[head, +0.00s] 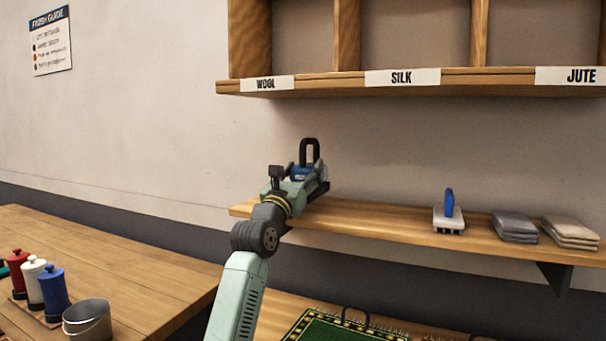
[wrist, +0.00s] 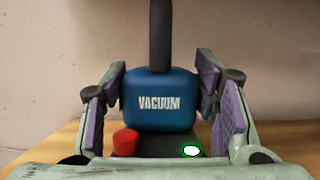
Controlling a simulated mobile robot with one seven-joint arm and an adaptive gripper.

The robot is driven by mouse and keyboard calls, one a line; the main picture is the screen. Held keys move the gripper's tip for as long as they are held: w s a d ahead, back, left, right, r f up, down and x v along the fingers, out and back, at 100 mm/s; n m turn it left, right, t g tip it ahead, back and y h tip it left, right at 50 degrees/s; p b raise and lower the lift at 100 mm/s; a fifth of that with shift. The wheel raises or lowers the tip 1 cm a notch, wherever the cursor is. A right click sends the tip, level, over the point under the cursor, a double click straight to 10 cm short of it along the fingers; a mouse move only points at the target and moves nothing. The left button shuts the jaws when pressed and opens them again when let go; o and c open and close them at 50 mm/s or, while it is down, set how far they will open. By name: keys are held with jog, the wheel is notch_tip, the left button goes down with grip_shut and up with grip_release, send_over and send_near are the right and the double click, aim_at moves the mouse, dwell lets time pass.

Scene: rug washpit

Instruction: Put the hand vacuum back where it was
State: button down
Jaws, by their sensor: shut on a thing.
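The hand vacuum (wrist: 158,112) has a blue body marked VACUUM and a black upright handle (wrist: 160,40). In the head view the vacuum (head: 304,173) is at the left end of the lower wooden shelf. My gripper (wrist: 164,95) is shut on its blue body, with a purple-padded finger on each side. Below the body is a dark base (wrist: 150,146) with a red knob and a lit green lamp. The vacuum stands upright over this base. I cannot tell whether it is fully seated there; my gripper hides its lower edge.
The lower shelf (head: 375,224) holds a white-and-blue brush (head: 448,217) and folded grey (head: 515,228) and beige cloths (head: 570,233) to the right. An upper shelf (head: 330,82) labelled WOOL, SILK and JUTE is above. A table (head: 125,250) with bottles and a metal bucket (head: 87,319) is left.

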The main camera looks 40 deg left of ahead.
jog(key=shift+f, duration=0.65)
jog(key=shift+f, duration=0.1)
jog(key=shift+f, duration=0.35)
jog(key=shift+f, duration=0.15)
jog(key=c, duration=0.6)
grip_release()
jog(key=shift+f, duration=0.1)
